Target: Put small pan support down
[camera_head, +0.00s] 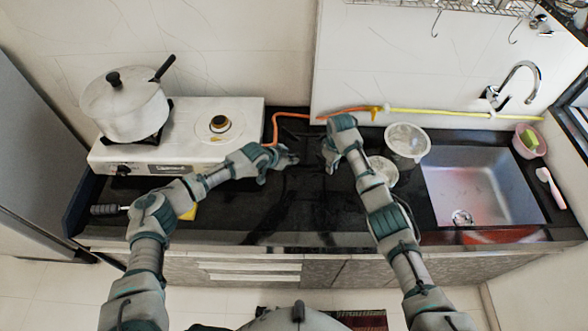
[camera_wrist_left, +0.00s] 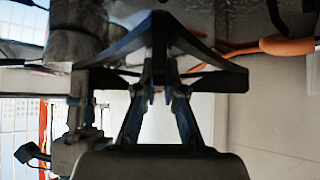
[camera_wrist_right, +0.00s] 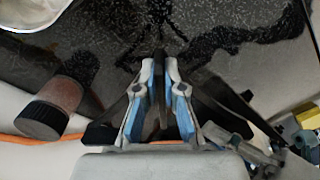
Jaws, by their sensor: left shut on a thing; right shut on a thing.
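The small pan support (camera_wrist_left: 158,40) is a black metal frame with several arms. In the left wrist view it lies across the fingertips of my left gripper (camera_wrist_left: 160,92), which is shut on it. In the right wrist view, dark arms of the support (camera_wrist_right: 228,108) spread beside my right gripper (camera_wrist_right: 165,75), which is also shut on it. In the head view my left gripper (camera_head: 284,158) and right gripper (camera_head: 330,152) face each other over the black counter. The support is hard to tell from the dark counter there. The height of the support above the counter cannot be told.
The white stove (camera_head: 245,115) at left has a bare right burner (camera_head: 220,124). A lidded pot (camera_head: 125,105) covers the left one. Bowls (camera_head: 407,140) and a sink (camera_head: 480,190) are at right. An orange hose (camera_head: 290,114) runs behind. The middle front counter (camera_head: 300,210) is clear.

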